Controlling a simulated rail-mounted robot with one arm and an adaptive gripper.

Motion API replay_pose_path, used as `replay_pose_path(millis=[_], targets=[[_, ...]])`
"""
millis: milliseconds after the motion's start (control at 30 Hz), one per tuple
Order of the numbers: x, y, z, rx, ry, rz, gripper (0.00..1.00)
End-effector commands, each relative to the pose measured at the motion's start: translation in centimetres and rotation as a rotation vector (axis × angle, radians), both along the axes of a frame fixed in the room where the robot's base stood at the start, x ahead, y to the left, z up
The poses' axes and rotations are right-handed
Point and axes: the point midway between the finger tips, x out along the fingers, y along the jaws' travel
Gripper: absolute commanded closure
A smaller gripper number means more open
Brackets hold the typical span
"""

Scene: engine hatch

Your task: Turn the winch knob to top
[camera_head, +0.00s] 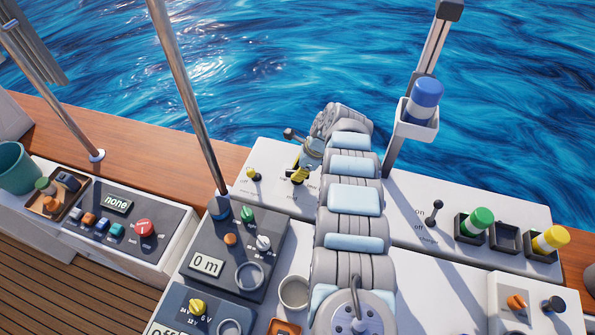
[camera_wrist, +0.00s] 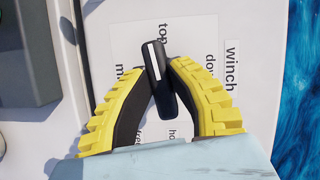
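The winch knob (camera_wrist: 157,75) is a black bar with a white line on its upper half, tilted slightly to the left. Its lined end is just left of the word "top" on the white label (camera_wrist: 204,45). In the wrist view the yellow, black-padded fingers of my gripper (camera_wrist: 160,72) close in on both sides of the knob and appear to touch it. In the head view my gripper (camera_head: 301,172) is at the white panel (camera_head: 280,155), where it hides the knob. The lower label words are partly covered.
A small yellow knob (camera_head: 252,174) sits left of my gripper on the same panel, and a black-tipped lever (camera_head: 291,133) is behind it. A metal pole (camera_head: 190,95) stands to the left. A blue-topped cylinder (camera_head: 425,97) sits in a holder at right. Water lies beyond.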

Motion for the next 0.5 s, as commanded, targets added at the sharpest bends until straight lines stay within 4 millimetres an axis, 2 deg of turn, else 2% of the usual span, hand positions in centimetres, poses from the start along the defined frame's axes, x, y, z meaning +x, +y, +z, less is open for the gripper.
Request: replay_pose_path(millis=[500], targets=[[-0.08,0.06,0.22,0.0,0.003,-0.063,1.0]])
